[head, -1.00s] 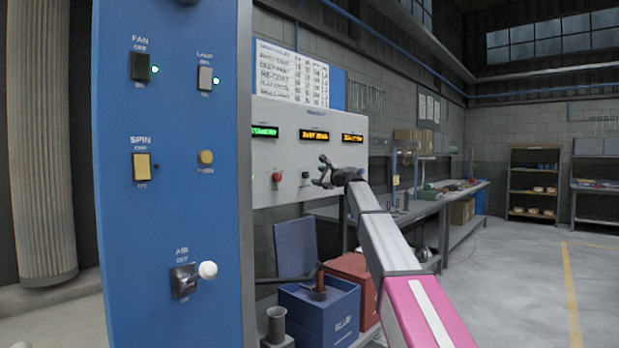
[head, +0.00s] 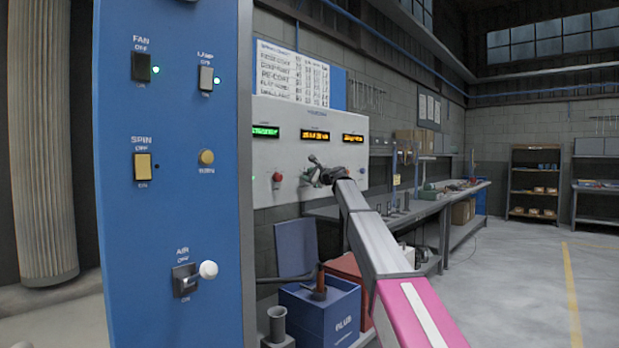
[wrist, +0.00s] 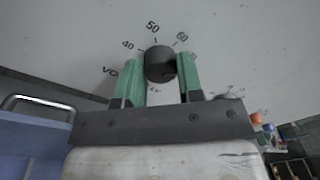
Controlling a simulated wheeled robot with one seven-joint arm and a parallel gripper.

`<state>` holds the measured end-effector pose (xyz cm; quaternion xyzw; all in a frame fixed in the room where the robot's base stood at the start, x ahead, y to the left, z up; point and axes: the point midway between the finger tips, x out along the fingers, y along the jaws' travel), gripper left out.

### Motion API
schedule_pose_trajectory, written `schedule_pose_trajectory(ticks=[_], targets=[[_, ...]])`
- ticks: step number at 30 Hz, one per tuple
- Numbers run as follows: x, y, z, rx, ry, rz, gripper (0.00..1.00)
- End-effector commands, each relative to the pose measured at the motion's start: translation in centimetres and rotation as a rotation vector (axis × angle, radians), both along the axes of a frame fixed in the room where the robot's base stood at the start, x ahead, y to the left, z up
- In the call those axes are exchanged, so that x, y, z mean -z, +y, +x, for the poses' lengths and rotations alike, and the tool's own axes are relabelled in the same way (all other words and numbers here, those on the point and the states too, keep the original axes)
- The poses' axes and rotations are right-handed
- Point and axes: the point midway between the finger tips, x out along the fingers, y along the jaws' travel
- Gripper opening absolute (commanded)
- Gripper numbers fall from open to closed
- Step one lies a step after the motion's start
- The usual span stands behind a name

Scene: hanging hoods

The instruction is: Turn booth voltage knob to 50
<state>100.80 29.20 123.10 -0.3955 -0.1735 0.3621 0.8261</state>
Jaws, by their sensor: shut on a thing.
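The booth voltage knob (wrist: 160,64) is a dark round knob on the pale panel in the wrist view. The marks 40, 50 and 60 arc above it, with 50 near the top. Lettering starting "VO" at its left is partly covered by a finger. My gripper (wrist: 159,70) has its two green fingers on either side of the knob, shut on it. I cannot tell clearly where the knob's pointer stands. In the head view my gripper (head: 315,170) is at the panel's front and hides the knob.
The pale control panel (head: 290,200) carries lit displays and a red knob (head: 277,178) left of my gripper. A blue switch panel (head: 185,220) stands near at left. A blue bin (head: 320,310) sits below, and a workbench (head: 440,195) is at right.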

Motion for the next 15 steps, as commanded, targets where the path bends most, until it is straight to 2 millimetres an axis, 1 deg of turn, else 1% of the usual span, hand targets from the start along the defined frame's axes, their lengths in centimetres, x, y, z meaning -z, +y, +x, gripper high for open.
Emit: schedule_pose_trajectory(ticks=[8,15], targets=[[0.07,0.00,-0.04,0.000,-0.042,-0.033,0.11],[0.15,0.00,-0.06,-0.001,-0.163,-0.128,0.11]])
